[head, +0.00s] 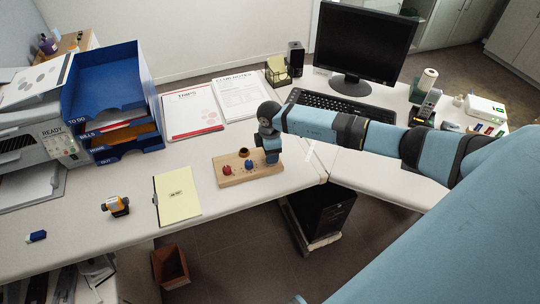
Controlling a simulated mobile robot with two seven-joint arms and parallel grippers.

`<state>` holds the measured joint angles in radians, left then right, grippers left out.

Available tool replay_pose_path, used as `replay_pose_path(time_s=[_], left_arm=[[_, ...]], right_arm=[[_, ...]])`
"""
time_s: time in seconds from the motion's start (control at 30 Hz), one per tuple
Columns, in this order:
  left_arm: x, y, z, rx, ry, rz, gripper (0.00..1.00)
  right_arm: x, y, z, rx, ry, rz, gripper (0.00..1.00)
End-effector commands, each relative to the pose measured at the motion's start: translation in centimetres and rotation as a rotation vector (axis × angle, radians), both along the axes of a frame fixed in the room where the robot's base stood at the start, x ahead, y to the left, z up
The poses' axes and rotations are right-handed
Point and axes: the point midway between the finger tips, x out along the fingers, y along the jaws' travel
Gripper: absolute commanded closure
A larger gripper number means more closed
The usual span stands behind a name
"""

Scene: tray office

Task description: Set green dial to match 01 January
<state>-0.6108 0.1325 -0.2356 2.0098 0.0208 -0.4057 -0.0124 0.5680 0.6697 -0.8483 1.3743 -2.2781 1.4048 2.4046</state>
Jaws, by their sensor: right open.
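A wooden board (237,176) lies on the desk with a red dial (227,170), a blue dial (249,165) and a dark brown round piece (243,152) on it. I see no green dial; the right end of the board is partly covered by my right gripper (272,159). That gripper is open and points down at the board's right end. I cannot tell whether it touches anything there. A pale yellow sheet (178,206) with small dark print lies left of the board; its text is too small to read. My left gripper is out of view.
Papers headed "TRIPS" (192,116) and "CLUB NOTES" (240,96) lie behind the board. Blue trays (105,85) and a printer (62,142) stand left. A monitor (362,45) and keyboard (322,102) stand behind my right arm. An orange-and-black object (116,206) lies front left.

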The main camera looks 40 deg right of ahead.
Motion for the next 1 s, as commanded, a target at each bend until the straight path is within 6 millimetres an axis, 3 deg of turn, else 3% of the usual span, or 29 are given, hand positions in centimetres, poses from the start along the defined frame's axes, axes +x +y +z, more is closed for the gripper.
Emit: replay_pose_path(time_s=[0.2, 0.5, 0.53, 0.73, 1.0], left_arm=[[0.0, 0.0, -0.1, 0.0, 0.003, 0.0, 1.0], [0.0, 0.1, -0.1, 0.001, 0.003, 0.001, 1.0], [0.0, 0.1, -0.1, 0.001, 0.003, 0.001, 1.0], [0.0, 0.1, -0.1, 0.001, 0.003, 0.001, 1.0], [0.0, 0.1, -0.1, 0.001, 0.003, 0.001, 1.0]], right_arm=[[0.0, 0.0, -2.0, -0.001, 0.0, -0.001, 0.43], [0.0, 0.0, -2.3, -0.001, 0.0, 0.0, 0.43], [0.0, 0.0, -2.3, 0.0, 0.0, 0.0, 0.45], [0.0, 0.0, -2.3, 0.0, 0.0, 0.0, 0.91], [0.0, 0.0, -2.2, 0.0, 0.0, 0.017, 0.93]])
